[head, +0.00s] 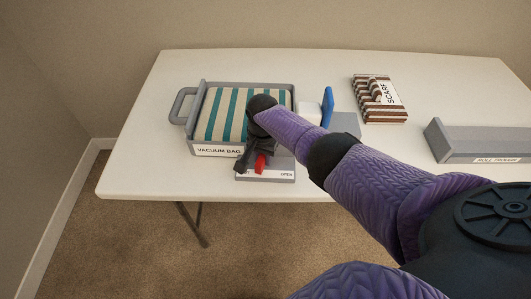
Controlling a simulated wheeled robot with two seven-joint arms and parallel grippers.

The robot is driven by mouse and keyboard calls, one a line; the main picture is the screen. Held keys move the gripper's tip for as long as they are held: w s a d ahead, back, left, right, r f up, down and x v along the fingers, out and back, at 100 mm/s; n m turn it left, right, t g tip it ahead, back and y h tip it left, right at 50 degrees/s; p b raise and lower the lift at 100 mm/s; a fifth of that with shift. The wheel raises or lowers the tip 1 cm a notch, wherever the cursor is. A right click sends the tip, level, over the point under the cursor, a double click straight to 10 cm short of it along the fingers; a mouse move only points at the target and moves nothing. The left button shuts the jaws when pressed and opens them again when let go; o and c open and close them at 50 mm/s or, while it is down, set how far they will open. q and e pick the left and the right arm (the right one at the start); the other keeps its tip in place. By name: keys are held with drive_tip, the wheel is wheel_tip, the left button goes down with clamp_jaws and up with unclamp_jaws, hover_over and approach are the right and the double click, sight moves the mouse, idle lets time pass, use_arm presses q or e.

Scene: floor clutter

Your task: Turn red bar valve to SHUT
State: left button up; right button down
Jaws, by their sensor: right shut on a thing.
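The red bar valve (260,164) shows as a short red bar on a small grey base (282,176) at the table's front edge. The base carries the label OPEN at its right end; the label at its left end is mostly hidden by my gripper. My right gripper (252,163) reaches down over the valve from above and is shut on the red bar. The bar points roughly toward the front edge. Its upper part is hidden behind the gripper. My left gripper does not show.
A striped scarf (368,101) and a grey box (474,143) lie further right. The table's left end is clear.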

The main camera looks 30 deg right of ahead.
drive_tip(key=shift+w+a+m, duration=0.1)
drive_tip(key=shift+w+m, duration=0.15)
drive_tip(key=shift+m, duration=0.85)
drive_tip(key=c, duration=0.5)
unclamp_jaws()
wheel_tip(320, 180, up, 10)
drive_tip(key=p, duration=0.7)
drive_tip(key=shift+r+p, duration=0.1)
drive_tip(key=shift+p, duration=0.2)
